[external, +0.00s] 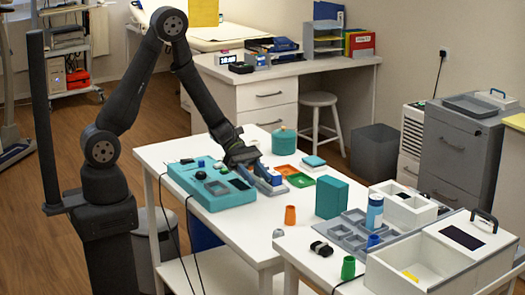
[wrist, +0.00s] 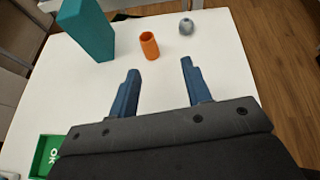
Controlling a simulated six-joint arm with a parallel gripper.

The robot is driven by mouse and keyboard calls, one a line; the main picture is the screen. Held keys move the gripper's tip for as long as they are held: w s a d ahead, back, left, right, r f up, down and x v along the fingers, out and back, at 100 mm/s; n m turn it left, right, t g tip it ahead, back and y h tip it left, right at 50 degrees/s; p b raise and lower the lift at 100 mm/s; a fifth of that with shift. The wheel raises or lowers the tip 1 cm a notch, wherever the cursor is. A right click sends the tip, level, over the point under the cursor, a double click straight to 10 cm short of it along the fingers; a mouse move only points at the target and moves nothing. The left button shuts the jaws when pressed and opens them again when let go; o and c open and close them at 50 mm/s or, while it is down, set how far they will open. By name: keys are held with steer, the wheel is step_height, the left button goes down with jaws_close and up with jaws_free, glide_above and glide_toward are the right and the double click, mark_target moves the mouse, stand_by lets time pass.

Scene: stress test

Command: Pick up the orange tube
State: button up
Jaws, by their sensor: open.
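The orange tube (external: 290,216) stands upright on the white table near its front edge in the external view. In the wrist view, the orange tube (wrist: 150,48) stands beyond my gripper's fingertips, with its open top showing. My gripper (wrist: 159,64) is open, with its two blue fingers apart and nothing between them. In the external view, my gripper (external: 270,182) is low over the table, behind and to the left of the tube, apart from it.
A tall teal box (wrist: 86,30) stands left of the tube and a small grey round object (wrist: 186,27) right of it in the wrist view. A green tray (wrist: 45,155) lies at lower left. A teal console (external: 212,188) sits beside my gripper. White table between is clear.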

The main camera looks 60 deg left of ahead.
steer(key=n+t, duration=0.1)
steer(key=t, duration=0.1)
glide_toward(292, 212)
steer(key=x, duration=0.5)
steer(key=shift+w+d+f, duration=0.1)
steer(key=shift+w+f, duration=0.1)
steer(key=shift+w, duration=0.15)
steer(key=x, duration=0.5)
steer(key=shift+s, duration=0.15)
steer(key=c, duration=0.9)
